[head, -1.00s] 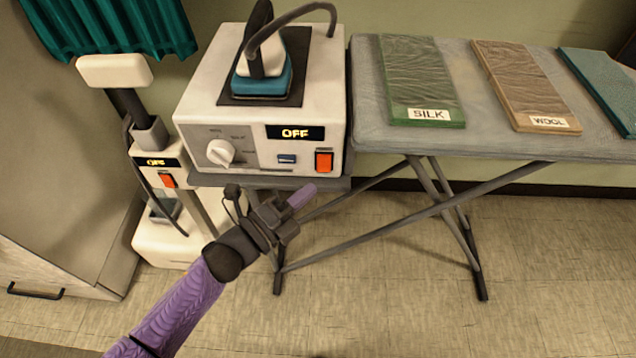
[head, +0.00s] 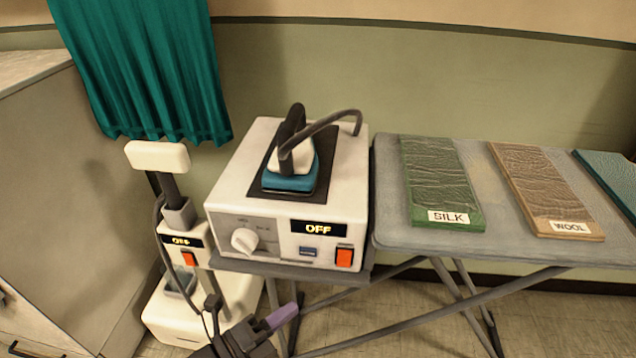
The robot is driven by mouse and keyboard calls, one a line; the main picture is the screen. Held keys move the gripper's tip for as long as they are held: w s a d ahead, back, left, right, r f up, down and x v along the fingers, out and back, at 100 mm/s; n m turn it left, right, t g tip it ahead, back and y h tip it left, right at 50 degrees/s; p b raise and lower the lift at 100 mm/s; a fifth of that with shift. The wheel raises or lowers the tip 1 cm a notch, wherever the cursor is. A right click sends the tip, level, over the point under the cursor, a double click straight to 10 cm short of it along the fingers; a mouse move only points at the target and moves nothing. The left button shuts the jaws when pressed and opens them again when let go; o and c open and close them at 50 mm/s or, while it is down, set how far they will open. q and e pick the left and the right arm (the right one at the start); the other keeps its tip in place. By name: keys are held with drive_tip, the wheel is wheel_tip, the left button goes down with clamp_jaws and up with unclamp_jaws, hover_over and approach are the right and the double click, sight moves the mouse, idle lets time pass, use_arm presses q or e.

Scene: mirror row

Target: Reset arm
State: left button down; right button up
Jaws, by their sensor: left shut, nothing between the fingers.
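My left gripper (head: 277,320) is at the bottom of the head view, below the front of the white steam station. It is shut and empty, with a purple fingertip pointing up and right. It touches nothing that I can see. Most of the left arm is cut off by the bottom edge. The steam station (head: 340,212) has a white dial, an orange switch and a display reading OFF. A teal and white iron (head: 290,178) rests on its top pad. My right gripper is not in view.
An ironing board (head: 400,236) at right carries a green SILK board (head: 440,180), a brown WOOL board (head: 545,185) and a teal board (head: 612,180). A white steamer unit (head: 160,312) with an OFF display stands at left, near a cabinet (head: 60,200). A teal curtain (head: 145,70) hangs behind.

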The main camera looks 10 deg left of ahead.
use_arm(q)
drive_tip(key=s+a+f+n+g+y, duration=0.1)
drive_tip(key=s+a+f+n+y, duration=0.2)
drive_tip(key=f+n, duration=0.25)
drive_tip(key=s+a+f+n+g+y, duration=0.1)
drive_tip(key=s+a+f+n+y, duration=0.2)
drive_tip(key=f, duration=0.4)
drive_tip(key=s+a+f+n+g+y, duration=0.1)
drive_tip(key=s+a+f+n+y, duration=0.15)
drive_tip(key=f+n+y, duration=0.35)
drive_tip(key=s+a+f+n+g, duration=0.1)
drive_tip(key=s+f+n+g, duration=0.2)
drive_tip(key=s, duration=0.6)
drive_tip(key=s+a+f+n+g+y, duration=0.1)
drive_tip(key=s+f+n+g, duration=0.2)
drive_tip(key=s, duration=0.7)
drive_tip(key=s+a+f+n+g+p, duration=0.1)
drive_tip(key=s+f+n+g, duration=0.3)
drive_tip(key=s, duration=0.6)
drive_tip(key=shift+a+f+g+y, duration=0.2)
drive_tip(key=shift+f+g+y, duration=0.2)
drive_tip(key=shift+f+g, duration=0.25)
